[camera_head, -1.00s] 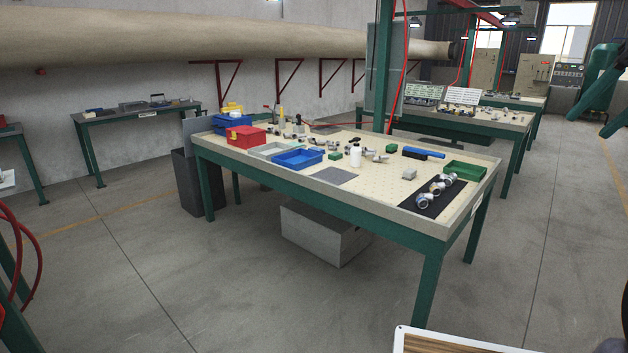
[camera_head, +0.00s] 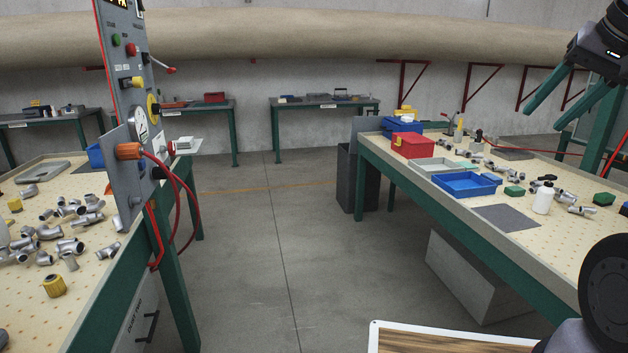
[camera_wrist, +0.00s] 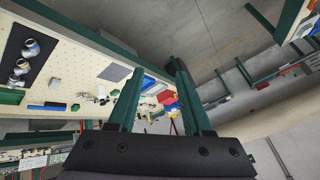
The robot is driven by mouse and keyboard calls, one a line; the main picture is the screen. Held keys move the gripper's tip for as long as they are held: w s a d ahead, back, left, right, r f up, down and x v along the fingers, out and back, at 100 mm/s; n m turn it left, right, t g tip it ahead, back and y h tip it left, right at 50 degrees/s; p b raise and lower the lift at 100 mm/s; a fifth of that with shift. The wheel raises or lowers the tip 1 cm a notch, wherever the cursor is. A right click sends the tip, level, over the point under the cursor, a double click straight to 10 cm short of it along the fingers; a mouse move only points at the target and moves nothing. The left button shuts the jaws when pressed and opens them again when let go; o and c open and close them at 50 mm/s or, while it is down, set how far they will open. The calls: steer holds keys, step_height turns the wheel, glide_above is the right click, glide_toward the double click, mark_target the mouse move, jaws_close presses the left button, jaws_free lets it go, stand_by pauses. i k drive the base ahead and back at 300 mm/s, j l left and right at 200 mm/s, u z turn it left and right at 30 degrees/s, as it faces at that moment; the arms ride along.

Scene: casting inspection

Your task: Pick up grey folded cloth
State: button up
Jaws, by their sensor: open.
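I cannot surely pick out a grey folded cloth. A flat dark grey sheet (camera_head: 506,218) lies on the right workbench near its front edge; I cannot tell if it is cloth. It also shows in the wrist view (camera_wrist: 115,72). My gripper (camera_head: 543,119) is at the upper right of the head view, raised above and apart from the bench. In the wrist view its two green fingers (camera_wrist: 158,68) are spread with nothing between them.
The right workbench (camera_head: 400,182) holds a red box (camera_head: 413,146), blue bin (camera_head: 466,184), white bottle (camera_head: 543,199) and fittings. A left bench (camera_head: 105,265) holds metal fittings beside an upright control panel (camera_head: 130,150). Between them the floor (camera_head: 275,240) is clear. A grey block (camera_head: 465,275) stands under the right bench.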

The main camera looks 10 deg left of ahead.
mark_target(186, 143)
steer(key=i+j+u, duration=0.15)
steer(key=i+u, duration=0.8)
steer(key=i+l+u, duration=0.1)
steer(key=i+u, duration=0.4)
steer(key=i+l+u, duration=0.3)
steer(key=u, duration=0.15)
steer(key=i+l+u, duration=0.65)
steer(key=l, duration=0.2)
steer(key=i, duration=0.55)
